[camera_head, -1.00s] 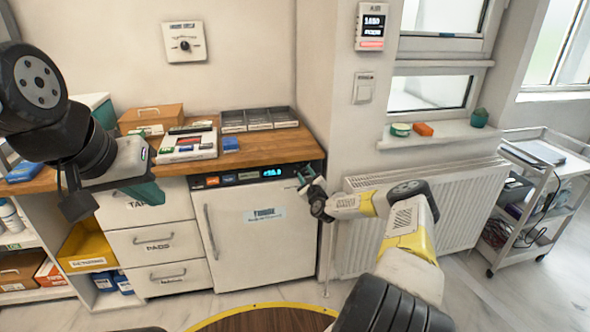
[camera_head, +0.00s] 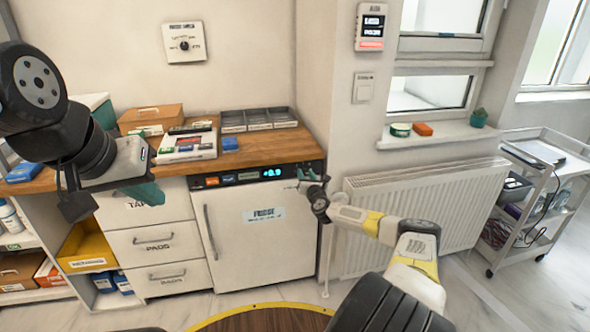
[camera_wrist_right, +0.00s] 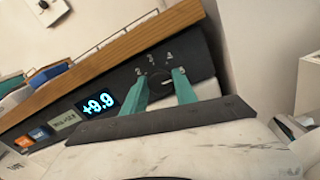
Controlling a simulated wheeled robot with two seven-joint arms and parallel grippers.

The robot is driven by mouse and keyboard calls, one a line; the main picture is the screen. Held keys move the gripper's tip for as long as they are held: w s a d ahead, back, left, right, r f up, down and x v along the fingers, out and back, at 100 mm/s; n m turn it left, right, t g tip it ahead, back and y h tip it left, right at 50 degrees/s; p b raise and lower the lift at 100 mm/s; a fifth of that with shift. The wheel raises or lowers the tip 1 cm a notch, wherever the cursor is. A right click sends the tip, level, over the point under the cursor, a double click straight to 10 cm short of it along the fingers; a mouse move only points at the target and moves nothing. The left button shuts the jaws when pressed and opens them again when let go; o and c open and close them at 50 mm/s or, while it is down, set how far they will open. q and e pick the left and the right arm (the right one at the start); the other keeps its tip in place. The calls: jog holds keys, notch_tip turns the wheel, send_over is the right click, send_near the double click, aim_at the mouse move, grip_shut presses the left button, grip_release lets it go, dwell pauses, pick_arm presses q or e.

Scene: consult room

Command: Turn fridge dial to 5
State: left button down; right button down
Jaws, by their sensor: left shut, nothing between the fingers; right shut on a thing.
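The fridge (camera_head: 262,235) is a white unit under the wooden counter, with a black control strip along its top. In the right wrist view the dark round dial (camera_wrist_right: 161,83) sits on that strip, with numbers around its upper side. My right gripper (camera_wrist_right: 161,80) is shut on the dial, one teal finger on each side. A short pale mark shows on the dial's face, but its exact setting is hard to read. In the head view my right gripper (camera_head: 307,178) is at the strip's right end and hides the dial. My left gripper (camera_head: 143,191) is shut and empty before the drawers.
The fridge display (camera_wrist_right: 100,103) glows and reads +9.9. The counter (camera_head: 255,152) above holds a grey divided tray (camera_head: 258,119) and boxes. A wall corner and a white radiator (camera_head: 440,205) stand close to the right of the fridge. A wheeled cart (camera_head: 540,170) stands far right.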

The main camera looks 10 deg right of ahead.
jog(key=shift+f+m, duration=0.1)
jog(key=shift+m, duration=0.4)
jog(key=c, duration=1)
grip_release()
jog(key=s, duration=0.7)
jog(key=shift+s+d, duration=0.15)
jog(key=shift+s, duration=0.25)
